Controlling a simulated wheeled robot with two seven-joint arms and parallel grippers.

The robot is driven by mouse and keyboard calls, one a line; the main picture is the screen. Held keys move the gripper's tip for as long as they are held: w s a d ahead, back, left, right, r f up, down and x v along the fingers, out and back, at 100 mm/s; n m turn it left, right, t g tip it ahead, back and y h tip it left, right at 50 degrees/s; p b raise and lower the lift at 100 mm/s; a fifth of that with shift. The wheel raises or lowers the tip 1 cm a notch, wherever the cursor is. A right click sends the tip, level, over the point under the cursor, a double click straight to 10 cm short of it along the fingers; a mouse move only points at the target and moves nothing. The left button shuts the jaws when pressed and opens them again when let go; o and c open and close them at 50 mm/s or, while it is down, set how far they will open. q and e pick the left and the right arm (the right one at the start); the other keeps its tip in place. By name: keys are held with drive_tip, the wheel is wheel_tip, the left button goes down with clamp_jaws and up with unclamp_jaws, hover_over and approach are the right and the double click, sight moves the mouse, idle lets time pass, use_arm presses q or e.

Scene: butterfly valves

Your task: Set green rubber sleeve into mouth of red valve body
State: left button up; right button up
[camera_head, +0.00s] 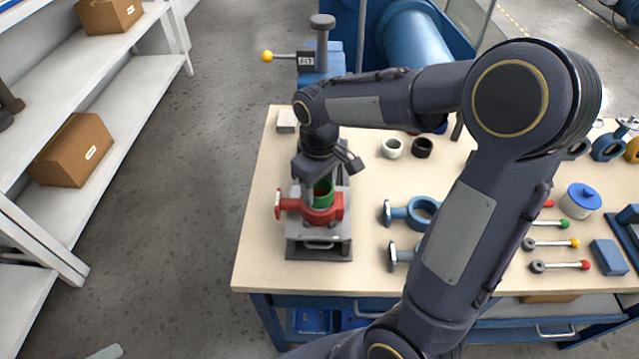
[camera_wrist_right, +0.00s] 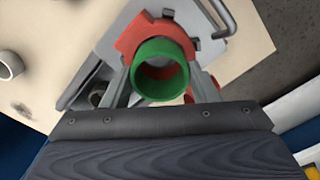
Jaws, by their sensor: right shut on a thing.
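The red valve body (camera_head: 318,214) sits on a grey metal fixture (camera_head: 319,247) at the left part of the table, its mouth facing up. The green rubber sleeve (camera_head: 322,192) is upright between the fingers of my right gripper (camera_head: 325,188), directly over the mouth. In the right wrist view the sleeve (camera_wrist_right: 160,68) overlaps the red body (camera_wrist_right: 140,33), with a finger on either side. I cannot tell whether the sleeve is partly inside the mouth or just above it, since the gripper and sleeve cover the rim. My left gripper is not in view.
A blue press (camera_head: 320,62) with a yellow-knobbed lever stands behind. A white ring (camera_head: 392,148) and a black ring (camera_head: 422,147) lie right of my wrist. A blue valve body (camera_head: 420,212) lies right of the fixture, with several handles further right.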

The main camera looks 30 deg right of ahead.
idle(0.3)
drive_tip(key=shift+s+f+b, duration=0.1)
drive_tip(key=shift+f+b, duration=0.25)
drive_tip(key=shift+f, duration=0.3)
idle(0.7)
drive_tip(key=o, duration=1)
drive_tip(key=shift+o, duration=0.2)
drive_tip(key=shift+r, duration=0.1)
wheel_tip(320, 180, up, 7)
drive_tip(key=p, duration=0.6)
